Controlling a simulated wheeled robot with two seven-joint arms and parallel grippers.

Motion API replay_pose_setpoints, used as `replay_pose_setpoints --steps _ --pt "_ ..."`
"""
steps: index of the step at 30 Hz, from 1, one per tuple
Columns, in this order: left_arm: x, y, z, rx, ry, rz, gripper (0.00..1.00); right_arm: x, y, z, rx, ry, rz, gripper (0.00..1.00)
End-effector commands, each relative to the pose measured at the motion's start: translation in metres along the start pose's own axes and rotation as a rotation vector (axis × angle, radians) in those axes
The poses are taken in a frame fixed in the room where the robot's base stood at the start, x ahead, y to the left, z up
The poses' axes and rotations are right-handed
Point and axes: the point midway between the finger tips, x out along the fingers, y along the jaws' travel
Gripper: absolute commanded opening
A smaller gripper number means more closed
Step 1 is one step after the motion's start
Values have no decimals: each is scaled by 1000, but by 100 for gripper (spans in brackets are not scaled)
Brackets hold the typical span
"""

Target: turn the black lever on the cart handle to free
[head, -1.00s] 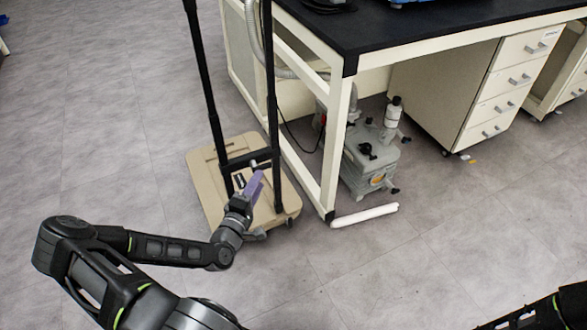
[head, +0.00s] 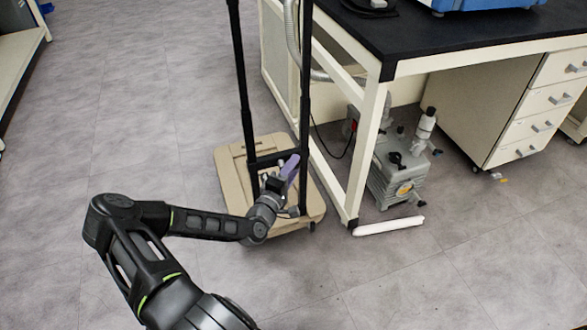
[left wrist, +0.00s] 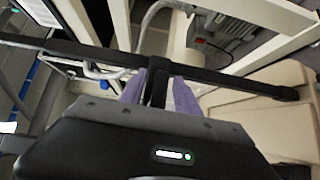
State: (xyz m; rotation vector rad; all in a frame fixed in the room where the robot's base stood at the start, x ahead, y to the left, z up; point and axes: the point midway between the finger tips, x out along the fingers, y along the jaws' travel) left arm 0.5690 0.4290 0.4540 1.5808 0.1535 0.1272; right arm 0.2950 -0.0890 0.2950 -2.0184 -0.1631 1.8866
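The cart (head: 236,187) has a beige platform and a tall black handle frame (head: 305,100) with two uprights and a low crossbar. My left gripper (head: 291,168), with purple fingers, is at the low part of the frame between the uprights. In the left wrist view, a long black bar (left wrist: 235,82) of the frame crosses ahead. A short black piece (left wrist: 158,88) lies between the two purple fingers of the left gripper (left wrist: 160,92). I cannot tell whether it is the lever, or whether the fingers press on it. My right gripper is not in view.
A black-topped bench (head: 450,45) with a cream frame stands close to the cart's right. A grey pump (head: 392,180) sits under it, and a white tube (head: 388,226) lies on the floor at its leg. The floor left of the cart is clear.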

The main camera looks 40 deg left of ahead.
Motion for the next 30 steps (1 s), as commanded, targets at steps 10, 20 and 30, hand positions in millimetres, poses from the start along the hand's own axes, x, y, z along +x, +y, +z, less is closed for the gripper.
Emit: replay_pose_setpoints --steps 10,20,30 --pt "7 0 0 0 1 -1 38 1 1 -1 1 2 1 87" --pt "7 0 0 0 0 -1 13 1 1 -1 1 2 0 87" --pt "7 0 0 0 0 -1 0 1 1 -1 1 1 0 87"
